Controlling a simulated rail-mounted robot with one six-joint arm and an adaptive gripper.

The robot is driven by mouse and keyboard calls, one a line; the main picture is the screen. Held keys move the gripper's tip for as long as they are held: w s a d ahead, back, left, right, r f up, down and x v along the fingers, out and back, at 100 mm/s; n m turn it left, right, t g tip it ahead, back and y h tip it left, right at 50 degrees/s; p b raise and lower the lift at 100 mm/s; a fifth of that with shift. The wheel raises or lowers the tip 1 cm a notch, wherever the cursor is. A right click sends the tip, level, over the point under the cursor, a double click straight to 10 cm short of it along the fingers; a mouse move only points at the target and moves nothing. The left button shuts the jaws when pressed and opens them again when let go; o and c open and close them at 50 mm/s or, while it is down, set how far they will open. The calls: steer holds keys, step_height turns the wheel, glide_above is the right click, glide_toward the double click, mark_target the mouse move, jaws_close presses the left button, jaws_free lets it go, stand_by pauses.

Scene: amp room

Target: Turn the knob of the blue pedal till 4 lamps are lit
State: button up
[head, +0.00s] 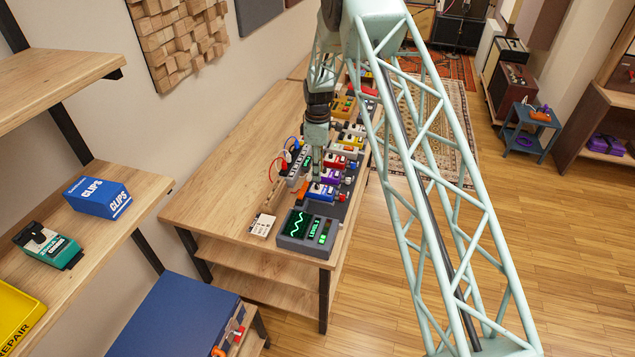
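The blue pedal (321,192) sits in the row of pedals near the front end of the wooden bench. My gripper (316,174) points straight down directly above it, at its knob end. The fingertips are small and overlap the pedal, so I cannot tell whether they touch the knob or are open or shut. The knob is hidden by the gripper. A dark grey meter box (308,229) in front of the pedal shows a green wave and small green readouts; the number of lit lamps is too small to tell.
A purple pedal (331,176) and a red-white pedal (335,161) stand just behind. A power strip with coloured cables (299,165) lies to the left. Shelves with a blue CLIPS box (97,197) stand at left.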

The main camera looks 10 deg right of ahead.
mark_target(317, 185)
steer(key=shift+f+p, duration=0.5)
steer(key=shift+f, duration=2.6)
steer(key=c, duration=0.8)
